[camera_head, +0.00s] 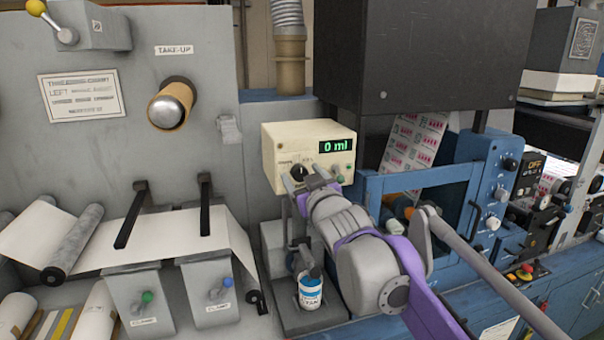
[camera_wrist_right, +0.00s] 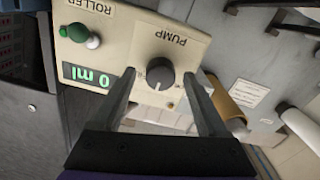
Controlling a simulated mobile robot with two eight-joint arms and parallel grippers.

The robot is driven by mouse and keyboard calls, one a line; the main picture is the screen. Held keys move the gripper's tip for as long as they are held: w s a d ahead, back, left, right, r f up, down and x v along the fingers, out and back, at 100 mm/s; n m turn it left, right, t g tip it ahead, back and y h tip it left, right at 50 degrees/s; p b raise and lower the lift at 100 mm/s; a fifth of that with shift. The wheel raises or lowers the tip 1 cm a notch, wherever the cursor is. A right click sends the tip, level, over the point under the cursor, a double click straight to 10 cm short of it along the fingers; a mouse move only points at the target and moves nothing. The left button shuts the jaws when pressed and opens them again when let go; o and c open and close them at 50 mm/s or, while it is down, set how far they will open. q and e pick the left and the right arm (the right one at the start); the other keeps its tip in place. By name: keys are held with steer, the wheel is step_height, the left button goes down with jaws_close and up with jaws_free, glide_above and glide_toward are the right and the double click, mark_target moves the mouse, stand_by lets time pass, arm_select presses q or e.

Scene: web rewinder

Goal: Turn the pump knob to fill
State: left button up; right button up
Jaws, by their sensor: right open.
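The pump knob (camera_head: 298,172) is a small dark round knob on the front of a cream pump box (camera_head: 275,150). In the right wrist view the knob (camera_wrist_right: 160,73) sits below the word PUMP, with small markings around it that are too small to read. The green display (camera_head: 337,146) reads 0 ml. My right gripper (camera_head: 303,182) is at the front of the box, close to the knob. In the wrist view its two fingers are apart, one on each side of the knob, with visible gaps. My left gripper is not in view.
A green-and-white roller switch (camera_wrist_right: 80,35) is beside the display. A bottle with a blue-and-white label (camera_head: 310,290) stands below the pump box. A blue machine frame (camera_head: 415,180) lies to the right. Two clamp blocks (camera_head: 140,290) are at the lower left.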

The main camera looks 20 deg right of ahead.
steer(key=shift+w, duration=0.2)
steer(key=shift+c, duration=0.2)
jaws_close()
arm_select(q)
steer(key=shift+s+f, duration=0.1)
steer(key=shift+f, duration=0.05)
arm_select(e)
steer(key=shift+f, duration=0.1)
steer(key=m+b, duration=0.1)
steer(key=m, duration=0.2)
steer(key=shift+m, duration=0.3)
arm_select(q)
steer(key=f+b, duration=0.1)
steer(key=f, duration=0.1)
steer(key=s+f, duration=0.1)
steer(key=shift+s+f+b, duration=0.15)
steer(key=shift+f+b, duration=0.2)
steer(key=shift+b, duration=0.05)
arm_select(e)
steer(key=m, duration=0.5)
steer(key=shift+m, duration=0.3)
